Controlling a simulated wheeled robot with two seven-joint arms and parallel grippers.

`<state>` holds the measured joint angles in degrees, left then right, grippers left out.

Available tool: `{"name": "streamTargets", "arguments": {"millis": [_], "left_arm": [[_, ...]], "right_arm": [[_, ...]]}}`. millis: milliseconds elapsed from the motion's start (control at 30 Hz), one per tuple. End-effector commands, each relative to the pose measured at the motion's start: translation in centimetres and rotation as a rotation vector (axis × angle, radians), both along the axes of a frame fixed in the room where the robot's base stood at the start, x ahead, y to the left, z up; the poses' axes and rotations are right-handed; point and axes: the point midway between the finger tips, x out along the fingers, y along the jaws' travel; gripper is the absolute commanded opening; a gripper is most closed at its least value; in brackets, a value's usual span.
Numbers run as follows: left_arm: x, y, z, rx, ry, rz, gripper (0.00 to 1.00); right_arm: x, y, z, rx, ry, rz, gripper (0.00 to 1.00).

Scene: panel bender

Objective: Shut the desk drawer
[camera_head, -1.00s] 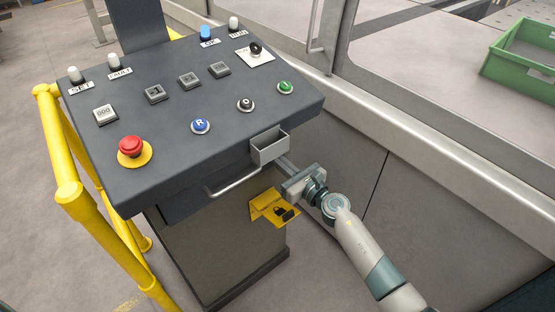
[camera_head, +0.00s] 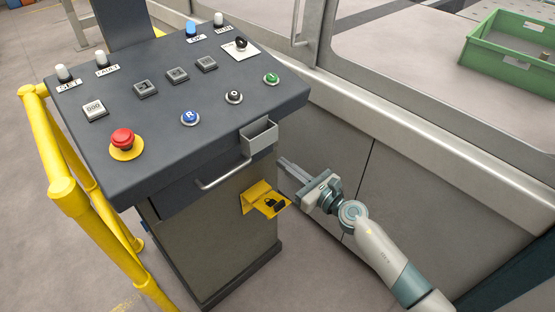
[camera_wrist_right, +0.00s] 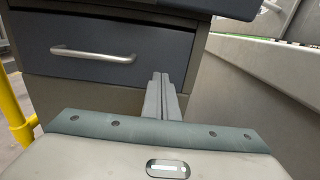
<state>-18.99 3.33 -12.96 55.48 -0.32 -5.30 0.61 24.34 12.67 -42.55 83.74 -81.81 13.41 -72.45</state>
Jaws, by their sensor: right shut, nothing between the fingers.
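The desk drawer (camera_head: 187,194) has a dark front and sits under the front edge of the grey control desk (camera_head: 195,95). Its silver bar handle (camera_head: 223,175) shows in the head view and, at upper left, in the wrist view (camera_wrist_right: 93,54). The drawer front (camera_wrist_right: 120,72) looks nearly flush with the cabinet in the wrist view, but I cannot tell whether a small gap is left. My right gripper (camera_head: 283,165) is shut and empty, to the right of the drawer and handle. In the wrist view its fingers (camera_wrist_right: 160,80) point at the drawer's right end. My left gripper is not in view.
A small grey box (camera_head: 259,137) hangs on the desk's front edge. A yellow lock bracket (camera_head: 264,199) juts out below it, near my right fingers. A yellow rail (camera_head: 66,190) stands at the left. The machine's panels (camera_head: 400,190) bound the right side.

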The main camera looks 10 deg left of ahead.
Motion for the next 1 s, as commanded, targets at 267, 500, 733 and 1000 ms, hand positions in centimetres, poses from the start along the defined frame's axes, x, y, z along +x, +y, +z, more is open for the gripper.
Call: {"name": "streamTargets", "arguments": {"millis": [267, 500, 733, 1000], "left_arm": [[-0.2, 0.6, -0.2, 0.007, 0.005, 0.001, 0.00], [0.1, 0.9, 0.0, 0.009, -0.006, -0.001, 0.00], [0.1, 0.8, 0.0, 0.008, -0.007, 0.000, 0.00], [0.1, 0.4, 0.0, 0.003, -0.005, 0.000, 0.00]], "right_arm": [[-2.4, -3.2, 0.0, -0.001, -0.001, -0.001, 0.00], [-3.1, -3.9, 0.0, 0.000, 0.000, 0.000, 0.00], [-3.1, -3.9, 0.0, 0.000, 0.000, 0.000, 0.00], [-3.0, -3.9, -0.1, 0.004, 0.006, -0.002, 0.00]]}}
